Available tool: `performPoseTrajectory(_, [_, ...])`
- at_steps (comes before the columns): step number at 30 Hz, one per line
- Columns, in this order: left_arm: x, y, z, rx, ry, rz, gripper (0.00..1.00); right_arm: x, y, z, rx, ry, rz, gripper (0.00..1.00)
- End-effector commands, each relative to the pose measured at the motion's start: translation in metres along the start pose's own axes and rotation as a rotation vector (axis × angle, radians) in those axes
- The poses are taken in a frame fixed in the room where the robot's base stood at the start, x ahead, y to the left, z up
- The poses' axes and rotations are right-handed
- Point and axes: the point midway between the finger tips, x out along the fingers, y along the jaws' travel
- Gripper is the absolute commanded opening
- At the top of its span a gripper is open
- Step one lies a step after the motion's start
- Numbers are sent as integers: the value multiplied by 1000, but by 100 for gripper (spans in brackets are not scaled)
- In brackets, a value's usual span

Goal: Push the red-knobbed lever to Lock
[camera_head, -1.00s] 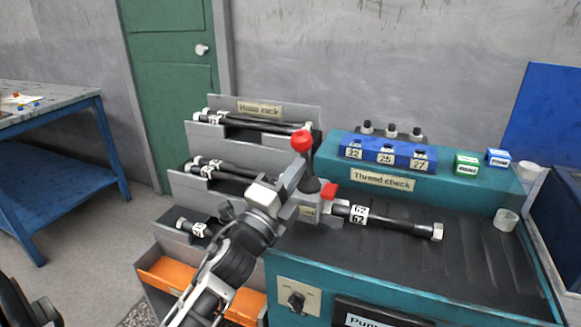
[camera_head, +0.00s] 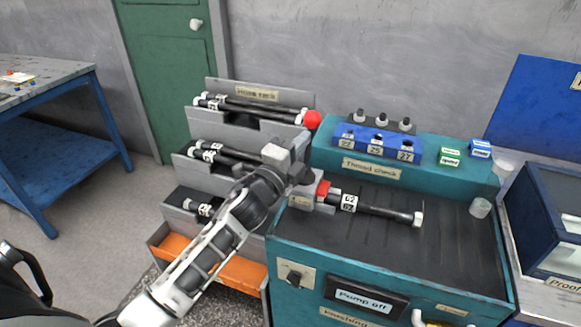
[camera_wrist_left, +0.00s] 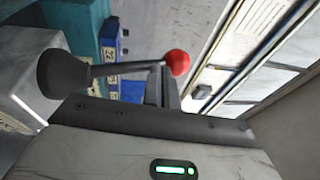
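The red knob (camera_head: 312,119) of the lever shows just above and right of my left gripper (camera_head: 302,168) in the head view. The gripper and wrist hide most of the lever's shaft there. In the left wrist view the red knob (camera_wrist_left: 178,62) sits at the end of a thin dark shaft (camera_wrist_left: 125,68) that rises from a black boot (camera_wrist_left: 62,75). The fingers of my left gripper (camera_wrist_left: 163,88) look close together, at the shaft just short of the knob. Whether the shaft lies between them or against them is unclear. No Lock mark is readable. My right gripper is out of view.
A black hose (camera_head: 375,209) tagged 62 lies on the teal bench, by a red block (camera_head: 322,187). The hose rack (camera_head: 261,86) stands behind and left. Blue thread-check blocks (camera_head: 378,143) stand at the back. A blue-and-white case (camera_head: 550,215) is at the right.

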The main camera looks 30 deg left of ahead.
Motion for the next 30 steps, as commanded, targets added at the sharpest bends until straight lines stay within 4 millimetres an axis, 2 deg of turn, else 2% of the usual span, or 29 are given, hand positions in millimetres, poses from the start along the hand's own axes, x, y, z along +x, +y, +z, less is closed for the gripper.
performPoseTrajectory(12, [16,2,3,-1,0,0,0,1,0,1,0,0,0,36])
performPoseTrajectory(30, [19,1,4,0,-3,-2,0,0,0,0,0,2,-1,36])
